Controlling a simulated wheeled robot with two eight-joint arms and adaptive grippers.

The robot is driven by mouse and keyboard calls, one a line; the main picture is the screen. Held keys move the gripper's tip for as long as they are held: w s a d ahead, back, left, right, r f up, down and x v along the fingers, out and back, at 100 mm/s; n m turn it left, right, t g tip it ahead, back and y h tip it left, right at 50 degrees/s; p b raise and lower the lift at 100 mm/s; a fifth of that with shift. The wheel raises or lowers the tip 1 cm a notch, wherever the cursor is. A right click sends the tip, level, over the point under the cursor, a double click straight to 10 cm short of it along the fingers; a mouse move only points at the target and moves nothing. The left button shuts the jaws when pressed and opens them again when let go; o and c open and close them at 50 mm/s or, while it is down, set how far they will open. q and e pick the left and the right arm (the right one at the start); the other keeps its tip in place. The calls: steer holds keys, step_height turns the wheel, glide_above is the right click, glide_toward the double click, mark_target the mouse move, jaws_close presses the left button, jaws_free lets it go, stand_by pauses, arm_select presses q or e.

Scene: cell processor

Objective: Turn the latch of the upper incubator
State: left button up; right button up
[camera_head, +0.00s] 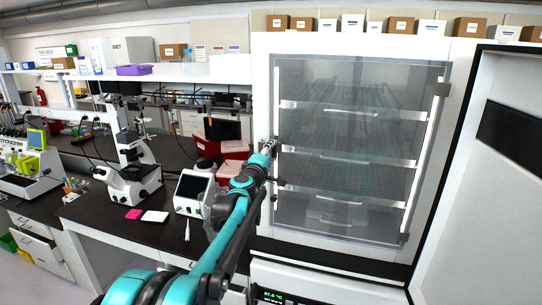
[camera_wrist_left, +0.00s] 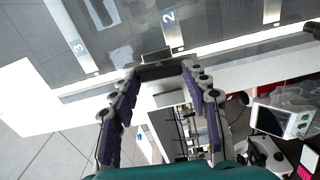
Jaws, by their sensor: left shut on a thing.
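The upper incubator (camera_head: 263,70) stands at centre right, with its clear glass inner door (camera_head: 350,80) closed over several shelves. Its solid outer door (camera_head: 500,200) is swung open to the right. My left gripper (camera_head: 269,147) is at the left edge of the glass door. In the left wrist view its two purple-padded fingers (camera_wrist_left: 161,72) are on either side of the dark latch (camera_wrist_left: 160,71), with the fingertips at its ends. In the head view the gripper covers most of the latch. My right gripper is not in view.
A lower unit with a lit display (camera_head: 270,297) sits below the incubator. To the left, a dark bench (camera_head: 160,232) carries a microscope (camera_head: 130,175) and a device with a screen (camera_head: 193,190). Several boxes line the incubator's top.

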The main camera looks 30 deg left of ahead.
arm_select(q)
steer(key=shift+n, duration=0.5)
steer(key=o, duration=1.2)
steer(key=shift+c, duration=0.2)
steer(key=shift+s, duration=0.1)
steer(key=v, duration=1.1)
steer(key=shift+s, duration=0.4)
steer(key=shift+d, duration=0.15)
